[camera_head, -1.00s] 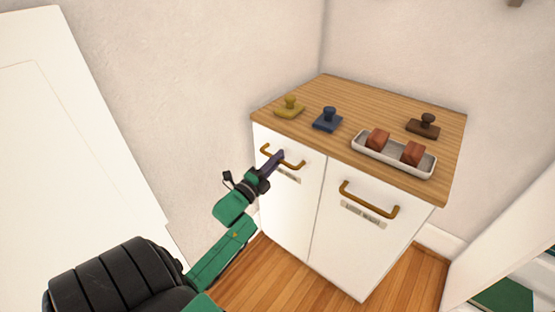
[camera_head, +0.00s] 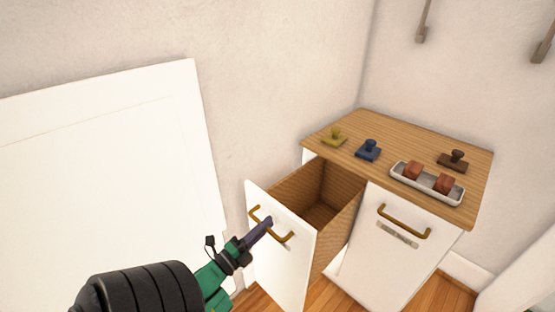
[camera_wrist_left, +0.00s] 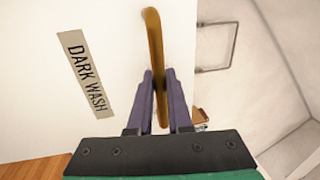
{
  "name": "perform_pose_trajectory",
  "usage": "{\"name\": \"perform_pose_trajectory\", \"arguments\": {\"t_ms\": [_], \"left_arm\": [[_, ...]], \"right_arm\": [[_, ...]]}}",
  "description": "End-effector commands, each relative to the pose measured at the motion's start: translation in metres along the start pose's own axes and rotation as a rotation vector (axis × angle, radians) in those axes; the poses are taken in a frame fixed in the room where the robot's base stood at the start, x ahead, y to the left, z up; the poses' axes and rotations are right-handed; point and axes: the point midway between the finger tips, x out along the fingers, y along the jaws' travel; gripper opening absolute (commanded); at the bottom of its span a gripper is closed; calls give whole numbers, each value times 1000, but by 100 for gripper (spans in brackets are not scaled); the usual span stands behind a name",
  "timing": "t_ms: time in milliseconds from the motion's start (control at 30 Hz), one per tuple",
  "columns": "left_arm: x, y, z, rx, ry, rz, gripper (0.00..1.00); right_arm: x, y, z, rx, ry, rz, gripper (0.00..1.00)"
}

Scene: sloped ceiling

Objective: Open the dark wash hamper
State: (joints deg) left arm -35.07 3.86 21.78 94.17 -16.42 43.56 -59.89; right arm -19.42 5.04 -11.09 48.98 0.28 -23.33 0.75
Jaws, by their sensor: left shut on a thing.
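The dark wash hamper (camera_head: 281,258) is the left of two white-fronted pull-out compartments in a wooden-topped cabinet. It stands well out from the cabinet, and its brown, empty-looking inside shows. Its label (camera_wrist_left: 86,73) reads DARK WASH in the left wrist view. My left gripper (camera_head: 264,226) is shut on the brass handle (camera_wrist_left: 154,45) of this hamper, with a purple finger on each side of the bar. The handle also shows in the head view (camera_head: 283,237). My right gripper is in neither view.
The other compartment (camera_head: 389,260) is shut, with its own brass handle and label. On the wooden top (camera_head: 345,127) are a yellow, a blue and a brown knobbed object and a white tray (camera_head: 456,197) with two reddish blocks. A white panel (camera_head: 110,190) leans at the left wall.

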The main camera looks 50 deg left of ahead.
Motion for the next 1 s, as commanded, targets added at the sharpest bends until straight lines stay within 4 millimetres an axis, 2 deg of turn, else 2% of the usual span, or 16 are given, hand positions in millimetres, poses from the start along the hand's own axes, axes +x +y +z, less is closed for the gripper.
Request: {"name": "perform_pose_trajectory", "arguments": {"t_ms": [100, 233, 667, 700, 733, 767, 1000], "left_arm": [[-17, -4, 0, -1, -1, 2, 0], [-27, -6, 0, 0, 0, 0, 0], [-31, -6, 0, 0, 0, -1, 0], [-31, -6, 0, 0, 0, -1, 32], [-31, -6, 0, 0, 0, -1, 44], [-30, -6, 0, 0, 0, -1, 47], [-30, -6, 0, 0, 0, -2, 47]], "right_arm": [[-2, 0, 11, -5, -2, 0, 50], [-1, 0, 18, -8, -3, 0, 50], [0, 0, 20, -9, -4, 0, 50], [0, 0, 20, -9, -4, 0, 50], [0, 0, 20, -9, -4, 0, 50], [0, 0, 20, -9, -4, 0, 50], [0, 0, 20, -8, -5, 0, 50]]}}
